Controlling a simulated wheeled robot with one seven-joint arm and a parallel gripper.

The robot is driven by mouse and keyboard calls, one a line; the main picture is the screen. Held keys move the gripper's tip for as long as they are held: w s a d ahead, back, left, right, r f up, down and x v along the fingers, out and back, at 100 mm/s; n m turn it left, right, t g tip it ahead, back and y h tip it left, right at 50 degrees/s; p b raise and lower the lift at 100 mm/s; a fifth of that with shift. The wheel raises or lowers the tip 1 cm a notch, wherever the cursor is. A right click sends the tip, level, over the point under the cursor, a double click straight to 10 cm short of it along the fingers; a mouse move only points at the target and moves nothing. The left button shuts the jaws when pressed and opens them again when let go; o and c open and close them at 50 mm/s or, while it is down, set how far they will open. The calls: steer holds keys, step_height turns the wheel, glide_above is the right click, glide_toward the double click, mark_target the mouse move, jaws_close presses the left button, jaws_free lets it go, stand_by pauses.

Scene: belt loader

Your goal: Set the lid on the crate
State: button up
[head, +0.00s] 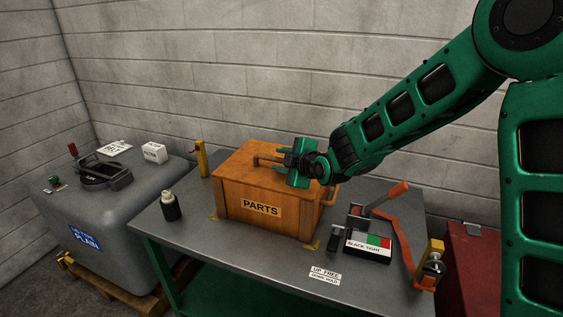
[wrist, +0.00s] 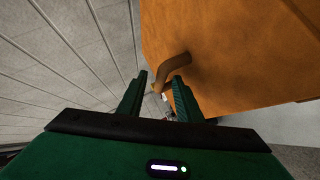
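The orange wooden crate (head: 232,201), labelled PARTS, stands on the grey table. Its top is covered by an orange panel, which looks like the lid (head: 238,167), with a brown bar handle (head: 266,160). I cannot tell from here whether the lid sits fully down. My gripper (head: 284,166) is at the handle's right end above the lid, fingers pointing left. In the wrist view its fingers (wrist: 161,76) are apart, and the curved handle (wrist: 178,64) lies at the gap between the tips. Contact with the handle is not clear. The orange surface fills the upper right there.
A dark bottle (head: 170,207) and a yellow post (head: 201,158) stand left of the crate. A red-levered device (head: 375,240) and a yellow-topped post (head: 432,265) are at the right. A grey tank (head: 110,220) stands left of the table (head: 270,262). A block wall is behind.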

steer(key=v, duration=1)
steer(key=shift+s+d, duration=0.25)
steer(key=s+d+f+m+g+h, duration=0.15)
steer(key=s+d+m, duration=0.25)
steer(key=d, duration=0.5)
steer(key=s+d+f+m+g+h, duration=0.1)
steer(key=s+d+m+g+h, duration=0.2)
steer(key=d, duration=0.7)
steer(key=s+d+f+m+g+h, duration=0.1)
steer(key=s+d+m+h, duration=0.3)
steer(key=d, duration=0.5)
steer(key=s+d+m+g+y, duration=0.1)
steer(key=s+d+m+g, duration=0.2)
steer(key=s+m, duration=0.4)
steer(key=s+d+m+g+y, duration=0.1)
steer(key=s+d+m+g, duration=0.2)
steer(key=s, duration=1.6)
steer(key=d+m, duration=0.3)
steer(key=m, duration=0.1)
steer(key=shift+d+f, duration=0.25)
steer(key=shift+d, duration=0.05)
